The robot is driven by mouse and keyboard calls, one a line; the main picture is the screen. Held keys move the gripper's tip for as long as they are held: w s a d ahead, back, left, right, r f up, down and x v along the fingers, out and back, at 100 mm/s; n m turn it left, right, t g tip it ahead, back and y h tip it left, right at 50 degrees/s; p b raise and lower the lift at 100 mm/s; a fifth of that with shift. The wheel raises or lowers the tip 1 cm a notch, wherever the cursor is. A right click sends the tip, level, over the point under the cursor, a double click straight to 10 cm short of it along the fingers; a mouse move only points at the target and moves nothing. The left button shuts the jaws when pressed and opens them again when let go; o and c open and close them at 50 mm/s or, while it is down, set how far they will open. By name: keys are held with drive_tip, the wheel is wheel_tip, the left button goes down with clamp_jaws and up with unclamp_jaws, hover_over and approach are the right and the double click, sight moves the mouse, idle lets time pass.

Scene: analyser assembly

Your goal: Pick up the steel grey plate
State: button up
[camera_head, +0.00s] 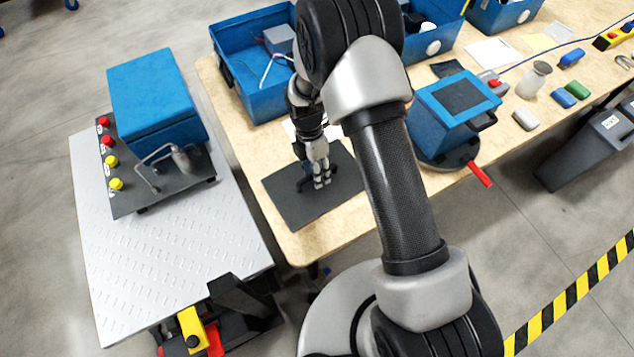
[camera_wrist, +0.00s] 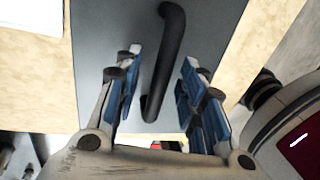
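The steel grey plate (camera_head: 285,208) lies flat on the wooden table near its front left corner. In the wrist view the plate (camera_wrist: 220,30) fills the middle, with a black bar handle (camera_wrist: 174,40) standing on it. My gripper (camera_head: 320,182) is over the plate, pointing down. In the wrist view my gripper (camera_wrist: 158,65) is open, with one blue-padded finger on each side of the handle. Gaps show between both fingers and the handle. In the head view my gripper hides most of the handle.
A blue device with a red lever (camera_head: 450,110) stands right of the plate. Blue bins (camera_head: 245,80) are behind. A metal bench (camera_head: 170,270) with a blue-lidded unit (camera_head: 155,95) is to the left. White paper (camera_wrist: 35,15) lies beside the plate in the wrist view.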

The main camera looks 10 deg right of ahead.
drive_tip(key=shift+f, duration=0.6)
drive_tip(key=shift+r, duration=0.1)
drive_tip(key=shift+s, duration=0.1)
drive_tip(key=shift+c, duration=0.2)
clamp_jaws()
drive_tip(key=shift+r, duration=0.1)
idle(0.5)
